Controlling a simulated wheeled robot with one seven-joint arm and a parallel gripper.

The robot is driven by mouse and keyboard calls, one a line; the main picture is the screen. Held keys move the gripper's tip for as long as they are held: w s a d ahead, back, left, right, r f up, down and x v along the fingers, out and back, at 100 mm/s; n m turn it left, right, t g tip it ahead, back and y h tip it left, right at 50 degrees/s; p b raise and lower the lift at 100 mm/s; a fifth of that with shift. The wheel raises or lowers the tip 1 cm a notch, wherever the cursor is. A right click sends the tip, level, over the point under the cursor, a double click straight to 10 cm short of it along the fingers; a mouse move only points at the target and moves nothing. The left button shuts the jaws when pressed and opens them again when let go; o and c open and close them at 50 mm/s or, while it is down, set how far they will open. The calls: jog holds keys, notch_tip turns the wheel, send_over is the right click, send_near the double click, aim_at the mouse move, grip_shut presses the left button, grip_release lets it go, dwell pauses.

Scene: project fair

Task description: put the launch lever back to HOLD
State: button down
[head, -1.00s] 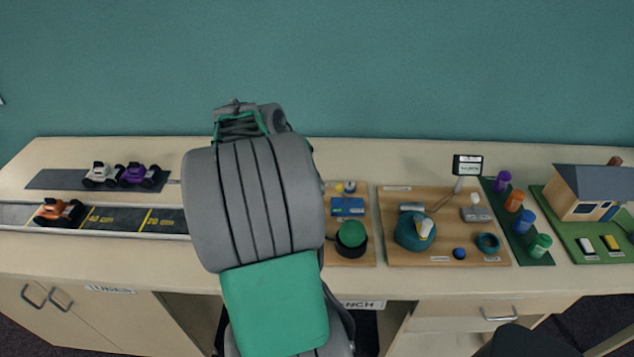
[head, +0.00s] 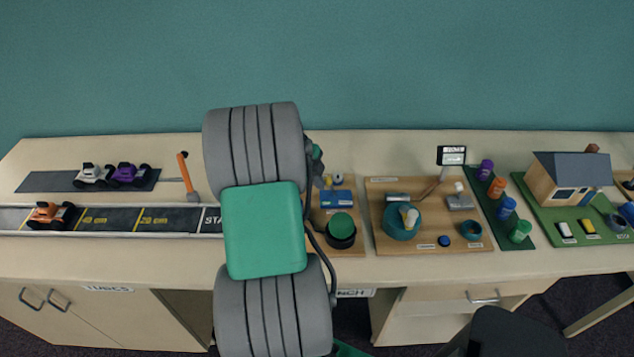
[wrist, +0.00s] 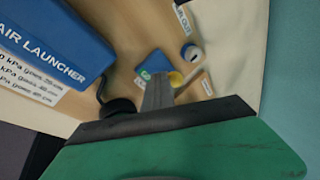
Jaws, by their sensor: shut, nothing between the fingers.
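I cannot make out the launch lever for certain, nor a HOLD mark. In the wrist view the blue air launcher (wrist: 50,40) fills the upper left, with its printed kPa table below the name. My gripper (wrist: 157,88) is shut and empty, pointing toward a small blue block (wrist: 152,64) with a green mark and a small yellow round part (wrist: 176,78). I cannot tell whether it touches them. In the head view my arm hides the launcher and most of my gripper. An orange-handled stick (head: 184,168) with a grey lower end stands or lies by the track.
The track (head: 160,219) with an orange car (head: 50,214) runs along the left. White (head: 92,174) and purple (head: 130,173) cars stand behind it. A green-topped round part (head: 341,225), a wooden board (head: 430,190), bottles and a model house (head: 570,180) stand to the right.

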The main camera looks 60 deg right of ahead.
jog(key=shift+s, duration=0.1)
jog(key=shift+s+r+t+y+b, duration=0.15)
jog(key=shift+s+t+y+b, duration=0.15)
jog(key=shift+t+b, duration=0.25)
jog(key=shift+d, duration=0.1)
jog(key=shift+s+d+r+m+t+y+b, duration=0.2)
jog(key=shift+s+t+b, duration=0.15)
jog(key=shift+b, duration=0.15)
jog(key=shift+s+d+r+m+t+y+b, duration=0.1)
jog(key=shift+s+d+t+y+b, duration=0.1)
jog(key=shift+s+t+b, duration=0.25)
jog(key=shift+s+d+r+t+y+b, duration=0.2)
jog(key=shift+s+d+t+y+b, duration=0.1)
jog(key=shift+s+t, duration=0.3)
jog(key=shift+s+d+r, duration=0.1)
jog(key=shift+s, duration=0.1)
jog(key=shift+s+d, duration=0.35)
jog(key=shift+s, duration=0.25)
jog(key=shift+r, duration=0.15)
